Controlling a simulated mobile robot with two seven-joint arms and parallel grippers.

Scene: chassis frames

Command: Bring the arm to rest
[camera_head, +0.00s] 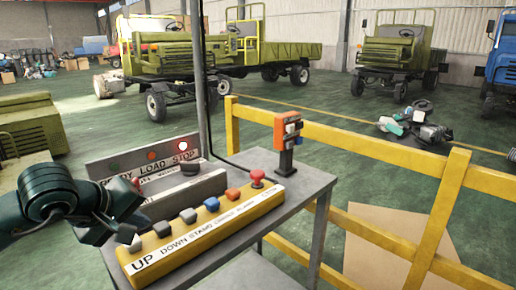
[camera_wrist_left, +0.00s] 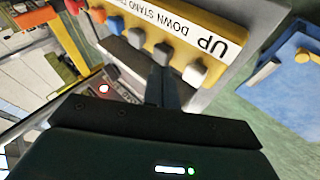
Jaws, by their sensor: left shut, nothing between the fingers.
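My left arm comes in from the left in the head view. Its dark gripper (camera_head: 123,230) is at the near left end of a yellow control box (camera_head: 208,232) marked "UP" and "DOWN". In the left wrist view the fingers (camera_wrist_left: 162,82) are shut with nothing between them. Their tips are close to the grey buttons of the yellow box (camera_wrist_left: 235,40); I cannot tell whether they touch. The box carries a row of grey, blue and orange buttons and a red mushroom button (camera_head: 257,178). My right gripper is not in view.
The box stands on a grey table (camera_head: 300,188) with a lamp panel (camera_head: 150,158) behind it; its red lamp is lit. An orange button post (camera_head: 287,130) stands at the table's far corner. A yellow railing (camera_head: 370,148) runs behind and to the right. Trucks stand farther back.

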